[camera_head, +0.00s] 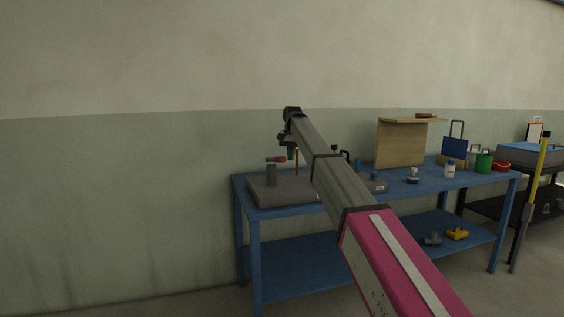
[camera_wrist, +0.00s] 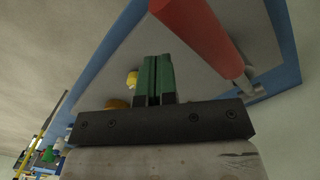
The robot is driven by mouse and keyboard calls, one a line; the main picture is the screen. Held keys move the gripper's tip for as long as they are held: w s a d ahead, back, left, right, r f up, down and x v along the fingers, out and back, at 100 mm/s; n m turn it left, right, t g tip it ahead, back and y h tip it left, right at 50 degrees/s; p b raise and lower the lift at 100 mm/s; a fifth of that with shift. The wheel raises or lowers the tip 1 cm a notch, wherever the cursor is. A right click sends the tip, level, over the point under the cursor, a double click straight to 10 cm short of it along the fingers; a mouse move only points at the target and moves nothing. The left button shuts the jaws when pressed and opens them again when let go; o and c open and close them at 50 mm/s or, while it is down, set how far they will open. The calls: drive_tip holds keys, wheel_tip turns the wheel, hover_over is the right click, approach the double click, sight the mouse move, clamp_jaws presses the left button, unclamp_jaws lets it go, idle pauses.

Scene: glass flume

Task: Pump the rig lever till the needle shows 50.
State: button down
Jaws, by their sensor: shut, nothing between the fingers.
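The rig is a grey block (camera_head: 285,192) on the left end of the blue bench, with a short grey post (camera_head: 271,174) on it. Its lever has a red grip (camera_head: 280,159), which looms large in the wrist view (camera_wrist: 203,36) with a metal rod at its lower end. My gripper (camera_head: 291,154) is above the rig, close to the red grip. In the wrist view its green fingers (camera_wrist: 154,76) are together and empty, beside the red grip; I see no contact. No gauge face or needle can be made out; my arm covers part of the rig.
The blue bench (camera_head: 345,202) also holds a wooden board stand (camera_head: 398,145), a white bottle (camera_head: 449,171), a green container (camera_head: 484,163) and small parts. A yellow part (camera_head: 457,233) lies on its lower shelf. A yellow-topped pole (camera_head: 541,160) stands at the right. The floor left of the bench is clear.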

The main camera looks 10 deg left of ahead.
drive_tip(key=a+r, duration=0.1)
drive_tip(key=r, duration=0.1)
drive_tip(key=a+r, duration=0.2)
drive_tip(key=r, duration=0.1)
drive_tip(key=a+r, duration=0.1)
drive_tip(key=r, duration=0.2)
drive_tip(key=shift+a, duration=0.35)
drive_tip(key=shift+s+d+f, duration=0.1)
drive_tip(key=shift+s+f, duration=0.1)
